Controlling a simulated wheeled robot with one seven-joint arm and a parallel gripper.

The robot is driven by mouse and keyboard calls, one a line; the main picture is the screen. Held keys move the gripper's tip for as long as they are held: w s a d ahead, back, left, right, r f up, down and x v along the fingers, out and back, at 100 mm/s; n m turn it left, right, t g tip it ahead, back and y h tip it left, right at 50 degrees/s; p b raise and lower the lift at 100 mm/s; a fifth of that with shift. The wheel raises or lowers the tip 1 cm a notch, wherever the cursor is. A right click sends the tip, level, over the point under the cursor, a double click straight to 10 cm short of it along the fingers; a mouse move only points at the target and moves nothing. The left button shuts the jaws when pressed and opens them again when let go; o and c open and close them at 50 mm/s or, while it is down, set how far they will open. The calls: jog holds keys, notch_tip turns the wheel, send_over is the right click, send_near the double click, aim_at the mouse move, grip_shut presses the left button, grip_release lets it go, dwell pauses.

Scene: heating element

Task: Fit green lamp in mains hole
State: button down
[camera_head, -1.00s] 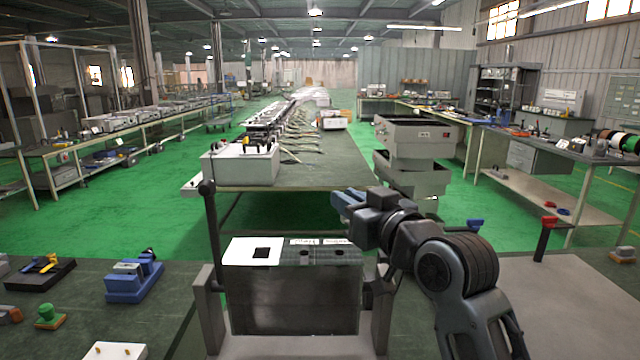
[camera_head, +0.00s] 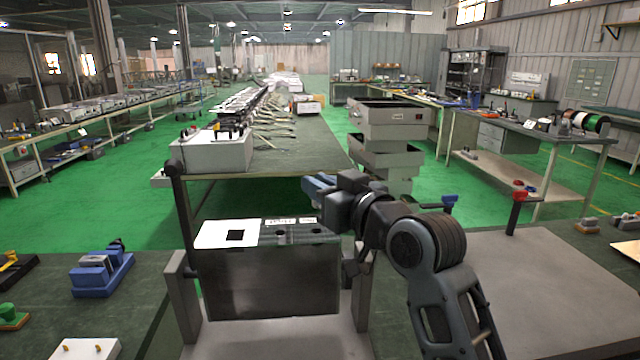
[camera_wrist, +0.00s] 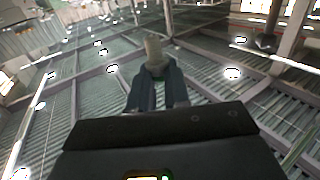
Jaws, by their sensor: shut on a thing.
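My gripper (camera_head: 318,186) is at the end of my dark arm, above and just behind the right part of the metal box, clear of it. In the wrist view its fingers (camera_wrist: 156,92) are closed on a small, pale greyish-beige piece (camera_wrist: 154,52) that sticks out past the tips. Its colour there does not show as green, so I cannot tell whether it is the green lamp. The box (camera_head: 270,282) has a top panel with dark holes, one at the middle (camera_head: 281,237). Small white labels (camera_head: 280,221) sit behind the holes; their print is too small to read.
A white plate with a black square (camera_head: 237,235) covers the panel's left part. Grey posts flank the box. A blue fixture (camera_head: 102,273) and a green-knobbed piece (camera_head: 9,314) lie on the left bench. Red-topped (camera_head: 518,193) and blue-topped (camera_head: 449,201) posts stand right.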

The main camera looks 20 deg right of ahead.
aim_at(321, 235)
jog(key=shift+f+b, duration=1.15)
jog(key=shift+f, duration=0.7)
jog(key=shift+f+b, duration=1.4)
jog(key=shift+f, duration=0.35)
jog(key=c, duration=1)
grip_release()
jog(key=shift+s, duration=0.15)
jog(key=s+d+b, duration=0.1)
jog(key=s, duration=0.6)
jog(key=shift+s+d, duration=0.2)
jog(key=shift+d, duration=0.05)
